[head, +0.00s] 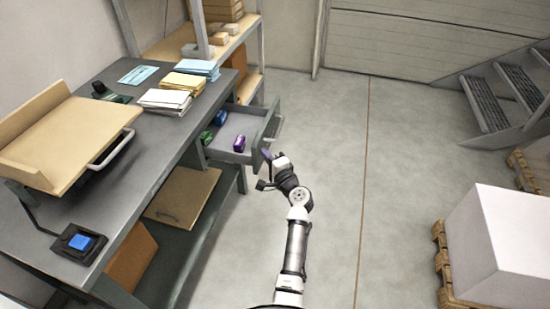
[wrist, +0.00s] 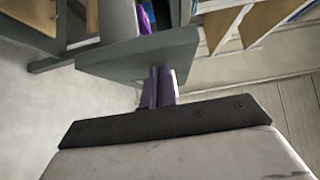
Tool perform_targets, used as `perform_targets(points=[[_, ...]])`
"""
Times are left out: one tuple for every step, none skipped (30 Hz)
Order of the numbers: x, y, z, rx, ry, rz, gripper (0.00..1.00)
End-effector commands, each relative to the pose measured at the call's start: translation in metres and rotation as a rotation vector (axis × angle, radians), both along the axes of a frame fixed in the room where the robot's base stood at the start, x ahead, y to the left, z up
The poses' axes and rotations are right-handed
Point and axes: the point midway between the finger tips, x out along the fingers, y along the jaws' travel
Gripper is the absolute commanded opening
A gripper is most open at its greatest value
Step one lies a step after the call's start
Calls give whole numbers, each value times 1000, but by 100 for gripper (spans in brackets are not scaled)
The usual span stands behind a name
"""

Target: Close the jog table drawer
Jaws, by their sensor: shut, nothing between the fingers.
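The jog table drawer (head: 266,127) stands pulled out from the right side of the grey workbench, with a pale handle (head: 279,126) on its front. A purple item (head: 239,143) and green and blue items lie inside. My gripper (head: 266,155) is at the near front corner of the drawer, its purple fingers together and empty. In the wrist view my fingers (wrist: 158,88) overlap the drawer's grey panel (wrist: 135,57); whether they touch it I cannot tell. The purple item (wrist: 124,18) also shows past the panel.
The workbench (head: 150,150) carries paper stacks (head: 165,100), a tilted wooden board (head: 70,140) and a blue-buttoned device (head: 81,242). A shelf (head: 245,55) stands behind the drawer. A white box (head: 495,245) on a pallet is at right. The floor between is clear.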

Motion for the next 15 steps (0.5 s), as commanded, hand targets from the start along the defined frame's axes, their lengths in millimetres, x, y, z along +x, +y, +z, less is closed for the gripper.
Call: perform_targets(points=[[3,14,-1,1,-2,8,0],[5,22,-1,0,-2,9,0],[7,31,-1,-1,-3,9,0],[9,38,0,0,-2,9,0],[11,46,-1,0,-2,10,0],[13,56,-1,-1,-2,10,0],[16,64,0,0,-2,10,0],[18,72,-1,0,-1,10,0],[20,81,0,0,-2,9,0],[22,89,0,0,-1,10,0],[24,95,0,-1,-2,9,0],[26,105,0,0,-1,10,0],[28,112,0,0,-1,9,0],[30,118,0,0,-1,9,0],[32,126,0,0,-1,8,0]])
